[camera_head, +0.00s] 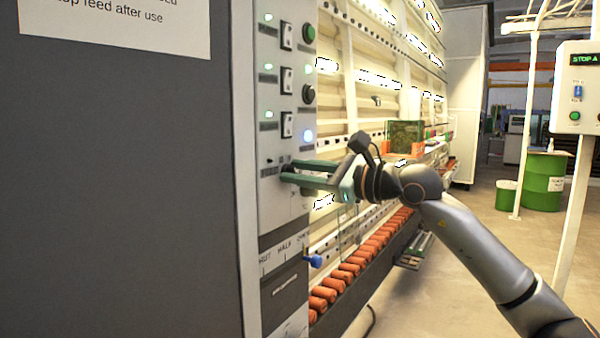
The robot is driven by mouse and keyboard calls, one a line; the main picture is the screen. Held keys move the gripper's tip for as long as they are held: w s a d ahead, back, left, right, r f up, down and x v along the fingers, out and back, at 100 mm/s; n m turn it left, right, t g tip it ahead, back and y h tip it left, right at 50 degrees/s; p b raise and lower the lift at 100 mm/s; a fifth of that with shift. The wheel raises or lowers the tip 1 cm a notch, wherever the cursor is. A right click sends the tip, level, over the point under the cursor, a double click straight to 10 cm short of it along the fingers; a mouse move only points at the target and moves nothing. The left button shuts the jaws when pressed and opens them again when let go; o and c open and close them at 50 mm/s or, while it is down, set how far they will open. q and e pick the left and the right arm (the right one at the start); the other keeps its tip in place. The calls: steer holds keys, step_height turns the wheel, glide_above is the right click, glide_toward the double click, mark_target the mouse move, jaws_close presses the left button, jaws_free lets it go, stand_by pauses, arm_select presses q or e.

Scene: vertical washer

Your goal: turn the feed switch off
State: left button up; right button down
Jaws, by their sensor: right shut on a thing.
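A light grey control panel (271,210) stands upright along the edge of the dark cabinet, left of centre. My right gripper (287,173) comes in from the right, with its long green fingers pointing left at the lower part of the panel. It is shut on the feed switch, a small dark control that the fingertips mostly cover. Which way the switch is turned cannot be seen. My left gripper is not in view.
A blue lever (313,261) sticks out below the gripper. Orange rollers (345,275) run along the washer beneath my right arm. A control box on a post (577,95) and a green drum (543,182) stand at the right. The floor between is free.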

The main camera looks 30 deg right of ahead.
stand_by(0.5)
steer(key=c, duration=0.9)
jaws_free()
steer(key=shift+s+d, duration=0.1)
steer(key=shift+s, duration=0.1)
arm_select(q)
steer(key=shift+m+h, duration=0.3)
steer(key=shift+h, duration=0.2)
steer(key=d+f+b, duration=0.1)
steer(key=b, duration=0.1)
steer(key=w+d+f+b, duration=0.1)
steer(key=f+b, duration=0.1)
steer(key=b, duration=0.1)
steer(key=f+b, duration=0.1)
steer(key=b, duration=0.1)
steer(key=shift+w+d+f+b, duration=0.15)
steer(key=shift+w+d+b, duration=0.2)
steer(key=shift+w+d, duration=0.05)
arm_select(e)
steer(key=v, duration=1.2)
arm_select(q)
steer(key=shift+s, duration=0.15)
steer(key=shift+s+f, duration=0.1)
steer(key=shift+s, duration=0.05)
